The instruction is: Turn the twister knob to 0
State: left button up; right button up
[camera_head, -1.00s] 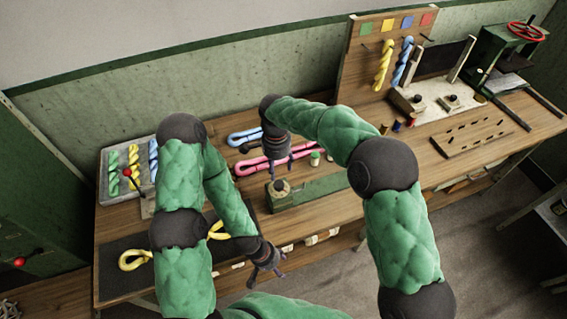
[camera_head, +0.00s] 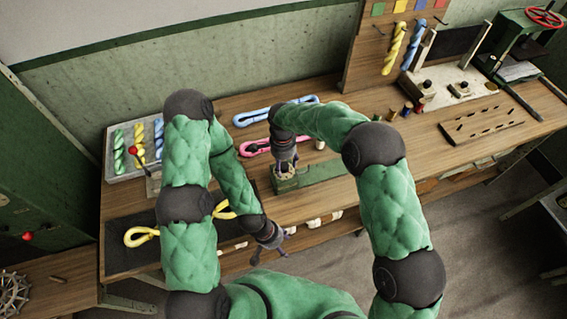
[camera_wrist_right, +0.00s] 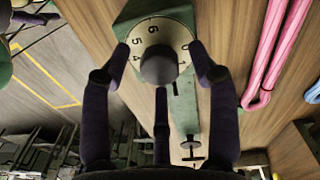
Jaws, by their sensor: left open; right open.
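The twister knob (camera_wrist_right: 158,65) is a dark round cap on a pale dial (camera_wrist_right: 160,28) with numbers. In the right wrist view, 0 and 1 show at the dial's right, 4, 5 and 6 at its left and top. A short dark mark lies on the green base below the dial. My right gripper (camera_wrist_right: 160,58) is open, its fingers spread around the dial. In the head view my right gripper (camera_head: 285,161) is right over the knob, at the left end of the green twister base (camera_head: 325,172). My left gripper (camera_head: 270,255) is open and empty near the bench's front edge.
Pink skein (camera_head: 258,147) and blue skein (camera_head: 250,117) lie behind the twister. A yellow skein (camera_head: 142,237) lies on a dark mat. A tray (camera_head: 118,178) of twisted skeins stands at the left. Small spools (camera_head: 407,109) and a peg board (camera_head: 482,124) are at the right.

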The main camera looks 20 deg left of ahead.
jog(key=c, duration=1.1)
jog(key=shift+c, duration=0.2)
